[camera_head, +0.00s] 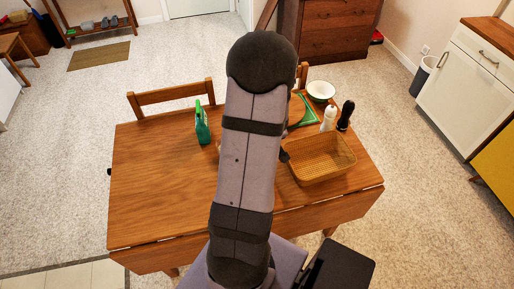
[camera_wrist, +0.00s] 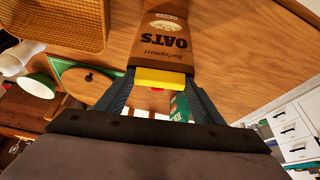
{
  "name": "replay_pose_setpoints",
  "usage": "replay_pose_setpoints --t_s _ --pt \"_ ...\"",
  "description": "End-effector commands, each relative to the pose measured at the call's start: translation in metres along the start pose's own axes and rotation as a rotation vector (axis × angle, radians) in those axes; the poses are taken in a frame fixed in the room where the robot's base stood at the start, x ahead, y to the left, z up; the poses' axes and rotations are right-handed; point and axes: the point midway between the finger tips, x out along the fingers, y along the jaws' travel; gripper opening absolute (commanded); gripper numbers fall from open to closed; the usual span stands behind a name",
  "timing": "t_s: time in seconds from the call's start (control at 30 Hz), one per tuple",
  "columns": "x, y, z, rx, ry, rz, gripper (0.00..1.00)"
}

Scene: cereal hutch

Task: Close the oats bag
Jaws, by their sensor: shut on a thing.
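The brown oats bag (camera_wrist: 168,40) shows in the wrist view, its OATS lettering upside down and its near end towards my gripper. My gripper (camera_wrist: 160,80) is shut on a yellow clip-like piece (camera_wrist: 160,79), which spans the gap between the fingers. The yellow piece lies right at the near end of the bag; I cannot tell whether it grips the bag or only overlaps it in view. A small red spot shows just below it. In the head view my arm hides the bag and the gripper.
The wooden table (camera_head: 150,190) holds a green box (camera_head: 202,126), a wicker basket (camera_head: 322,160), a white mill (camera_head: 328,118), a dark mill (camera_head: 345,114) and a green-rimmed bowl (camera_head: 320,92). A green-edged board (camera_wrist: 64,70) lies near the bowl. The table's left part is clear.

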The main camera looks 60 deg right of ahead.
Motion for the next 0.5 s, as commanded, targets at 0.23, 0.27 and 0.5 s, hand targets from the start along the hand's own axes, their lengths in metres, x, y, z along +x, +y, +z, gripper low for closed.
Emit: replay_pose_setpoints --t_s 0.23,0.27,0.5 --pt "0.0122 -0.0035 0.0168 -0.007 -0.031 -0.004 0.38" --pt "0.0127 -0.0036 0.0171 -0.007 -0.031 -0.004 0.38" --pt "0.017 -0.0036 0.0192 -0.008 -0.032 -0.004 0.38"
